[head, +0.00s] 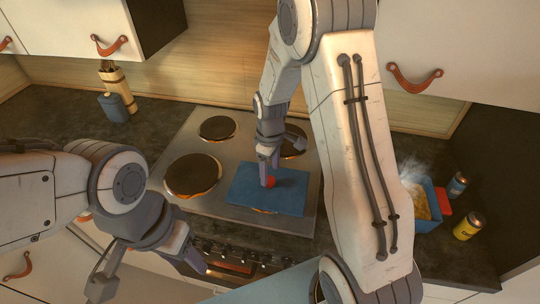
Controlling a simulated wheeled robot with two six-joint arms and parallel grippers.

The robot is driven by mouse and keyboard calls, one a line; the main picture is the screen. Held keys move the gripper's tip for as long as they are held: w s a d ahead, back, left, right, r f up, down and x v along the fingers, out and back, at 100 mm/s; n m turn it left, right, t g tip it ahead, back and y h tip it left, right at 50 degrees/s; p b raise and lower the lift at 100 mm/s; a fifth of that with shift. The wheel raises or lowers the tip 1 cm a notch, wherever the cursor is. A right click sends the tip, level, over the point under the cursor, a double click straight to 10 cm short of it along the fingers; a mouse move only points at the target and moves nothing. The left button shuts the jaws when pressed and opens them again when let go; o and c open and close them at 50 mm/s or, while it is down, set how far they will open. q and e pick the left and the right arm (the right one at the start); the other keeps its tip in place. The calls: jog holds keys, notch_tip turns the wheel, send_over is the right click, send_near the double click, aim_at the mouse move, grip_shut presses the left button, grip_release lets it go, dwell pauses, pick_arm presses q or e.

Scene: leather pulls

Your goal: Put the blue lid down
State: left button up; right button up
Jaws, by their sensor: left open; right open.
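The blue lid (295,198) is a flat rectangular sheet with a red knob (270,182). It lies over the front right part of the stove (230,145) and partly covers a burner there. My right gripper (268,176) points down at the knob from above, with its fingers open around or right beside it; I cannot tell whether they touch. My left gripper (148,272) is open and empty at the lower left, in front of the counter and away from the lid.
A steaming blue pot (428,217) with yellow food and a red handle stands uncovered on the right counter. Beside it are a blue can (457,185) and a yellow can (468,226). A dark canister (113,107) and a utensil holder (120,90) stand at the back left.

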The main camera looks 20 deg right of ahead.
aim_at(270, 179)
notch_tip(270, 179, up, 8)
jog(key=b, duration=0.1)
jog(key=s+a+r, duration=0.3)
jog(key=a, duration=0.2)
jog(key=s+a+r, duration=0.1)
jog(key=s+a, duration=0.4)
jog(key=s, duration=0.5)
jog(key=s+a+m+y, duration=0.1)
jog(key=s+a, duration=0.3)
jog(key=s, duration=0.7)
jog(key=shift+s+a+r, duration=0.25)
jog(key=shift+a+r, duration=0.1)
jog(key=shift+r, duration=0.05)
jog(key=shift+c, duration=0.3)
